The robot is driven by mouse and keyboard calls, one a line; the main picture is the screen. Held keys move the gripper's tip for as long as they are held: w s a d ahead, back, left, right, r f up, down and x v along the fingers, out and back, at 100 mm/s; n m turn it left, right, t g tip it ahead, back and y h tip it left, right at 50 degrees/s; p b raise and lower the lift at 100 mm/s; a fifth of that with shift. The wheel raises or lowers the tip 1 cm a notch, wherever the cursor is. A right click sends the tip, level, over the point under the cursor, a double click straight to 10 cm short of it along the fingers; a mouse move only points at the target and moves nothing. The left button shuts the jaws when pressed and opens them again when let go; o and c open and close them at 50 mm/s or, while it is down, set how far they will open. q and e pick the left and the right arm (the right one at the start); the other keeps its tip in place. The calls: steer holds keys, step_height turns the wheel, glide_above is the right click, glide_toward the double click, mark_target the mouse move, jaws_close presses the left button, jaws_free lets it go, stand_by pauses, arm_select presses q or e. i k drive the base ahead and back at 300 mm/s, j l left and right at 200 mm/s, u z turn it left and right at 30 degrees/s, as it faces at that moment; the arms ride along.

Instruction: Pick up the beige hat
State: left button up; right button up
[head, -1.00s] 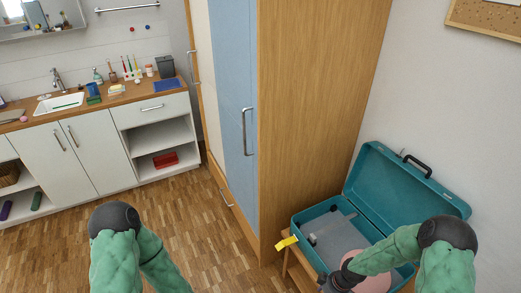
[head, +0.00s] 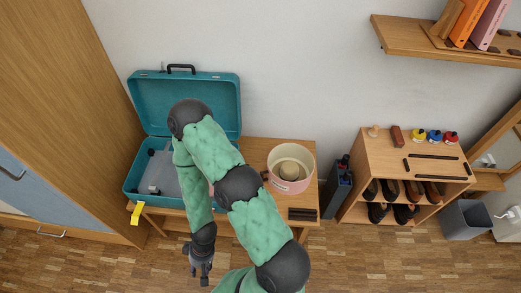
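A round pink box (head: 291,186) stands open on the wooden bench, right of the teal suitcase. A beige, rounded thing that looks like the beige hat (head: 289,170) lies inside it, below the rim. My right gripper (head: 199,275) hangs in front of the bench, low and left of the box, well apart from it. Its fingers look spread and nothing shows between them. My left gripper is not in view.
The teal suitcase (head: 186,92) lies open on the bench (head: 259,150), partly hidden by my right arm. A yellow tag (head: 136,214) hangs at its left. A dark bin (head: 337,188) and a shoe shelf (head: 378,150) stand to the right. Floor in front is clear.

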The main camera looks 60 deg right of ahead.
mark_target(287, 170)
steer(key=z, duration=2.4)
steer(key=j+u, duration=0.2)
steer(key=u, duration=0.25)
steer(key=j+u, duration=0.25)
steer(key=u, duration=0.2)
steer(key=i, duration=0.5)
